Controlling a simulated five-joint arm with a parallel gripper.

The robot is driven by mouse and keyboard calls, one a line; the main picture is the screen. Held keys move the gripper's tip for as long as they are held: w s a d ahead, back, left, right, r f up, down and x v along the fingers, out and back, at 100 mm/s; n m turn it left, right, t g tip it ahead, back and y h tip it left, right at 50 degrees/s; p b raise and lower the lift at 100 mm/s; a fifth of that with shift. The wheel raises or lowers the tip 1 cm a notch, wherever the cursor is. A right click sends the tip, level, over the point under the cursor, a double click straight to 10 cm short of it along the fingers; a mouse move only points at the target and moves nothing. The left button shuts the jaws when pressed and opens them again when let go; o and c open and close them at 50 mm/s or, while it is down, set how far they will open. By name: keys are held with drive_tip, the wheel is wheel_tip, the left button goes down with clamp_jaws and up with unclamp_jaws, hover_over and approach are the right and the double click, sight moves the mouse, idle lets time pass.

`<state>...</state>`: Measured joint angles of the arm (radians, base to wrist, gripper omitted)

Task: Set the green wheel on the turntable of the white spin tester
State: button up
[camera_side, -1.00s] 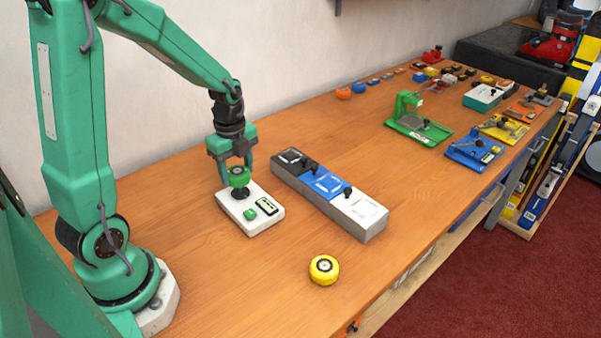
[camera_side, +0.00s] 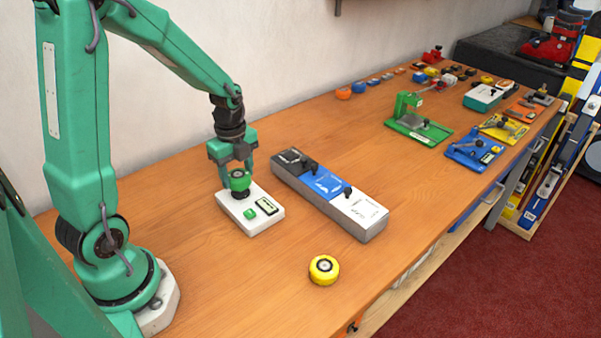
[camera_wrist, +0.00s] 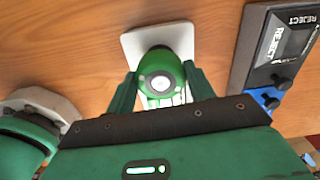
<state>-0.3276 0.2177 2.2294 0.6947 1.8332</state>
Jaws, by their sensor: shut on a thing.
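The green wheel (camera_side: 240,181) has a pale hub and sits at the dark turntable of the white spin tester (camera_side: 232,209). My gripper (camera_side: 233,171) is shut on the wheel from above. In the wrist view the wheel (camera_wrist: 160,76) lies between my two fingers, over the white tester (camera_wrist: 180,40). The wheel hides the turntable, so I cannot tell whether it rests fully on it. The tester has a green button and a small display on its front part.
A long block with black, blue and white sections (camera_side: 330,193) lies right of the tester. A yellow wheel (camera_side: 324,269) lies in front. Green (camera_side: 417,128), blue and yellow fixtures stand farther right.

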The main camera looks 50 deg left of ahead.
drive_tip(key=shift+f, duration=1.05)
idle(0.9)
drive_tip(key=o, duration=1.1)
drive_tip(key=shift+o, duration=0.4)
drive_tip(key=shift+o, duration=1.2)
drive_tip(key=shift+r, duration=0.2)
drive_tip(key=shift+r, duration=3.55)
drive_tip(key=shift+r, duration=0.15)
